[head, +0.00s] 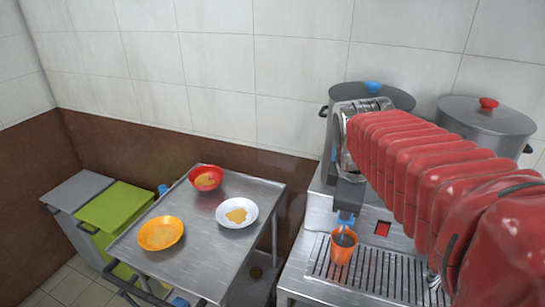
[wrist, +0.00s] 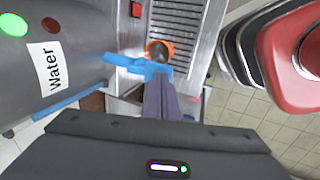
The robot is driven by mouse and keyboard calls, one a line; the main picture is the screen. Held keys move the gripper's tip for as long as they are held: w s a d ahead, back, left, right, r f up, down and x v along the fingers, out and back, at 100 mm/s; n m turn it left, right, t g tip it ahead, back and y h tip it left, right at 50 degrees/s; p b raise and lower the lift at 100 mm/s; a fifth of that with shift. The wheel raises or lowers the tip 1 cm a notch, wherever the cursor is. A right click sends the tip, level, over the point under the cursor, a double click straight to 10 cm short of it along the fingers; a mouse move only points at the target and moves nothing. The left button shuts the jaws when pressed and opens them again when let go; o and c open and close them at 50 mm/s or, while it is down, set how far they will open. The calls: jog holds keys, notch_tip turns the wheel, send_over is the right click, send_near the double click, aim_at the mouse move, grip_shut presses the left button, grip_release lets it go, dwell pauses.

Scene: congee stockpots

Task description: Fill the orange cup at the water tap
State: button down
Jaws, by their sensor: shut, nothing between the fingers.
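The orange cup (head: 342,252) stands upright on the slotted drip grate, under the blue water tap (head: 346,217). Its inside looks grey, and I cannot tell how much water it holds. In the wrist view the cup (wrist: 168,47) shows partly behind the blue tap (wrist: 140,64), which comes from a grey pot labelled "Water" (wrist: 55,68). My gripper (wrist: 160,82) is shut and empty, its dark fingers pointing at the tap. The fingertips overlap the tap in the picture; I cannot tell whether they touch it. In the head view my arm hides much of this pot.
The drip grate (head: 385,278) has free room right of the cup. A second lidded pot (head: 487,128) stands at the back right. A steel cart (head: 195,255) at left holds a red bowl (head: 206,178), a white plate (head: 237,222) and an orange plate (head: 161,233). Grey and green bins stand beyond.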

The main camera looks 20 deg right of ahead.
jog(key=w+d+r+v, duration=0.1)
jog(key=w+v, duration=0.1)
jog(key=v, duration=1.1)
jog(key=shift+d+r, duration=0.25)
dwell(0.9)
jog(key=s+a+f+m+t+y, duration=0.1)
jog(key=s+a+f+m, duration=0.2)
jog(key=a+f+m, duration=0.2)
jog(key=s+a+f+m+t+y, duration=0.1)
jog(key=s+a+f+m, duration=0.2)
jog(key=a+f+m, duration=0.2)
jog(key=a+f, duration=0.3)
jog(key=f, duration=0.4)
jog(key=shift+s+a+f+y, duration=0.15)
jog(key=shift+f+y, duration=0.15)
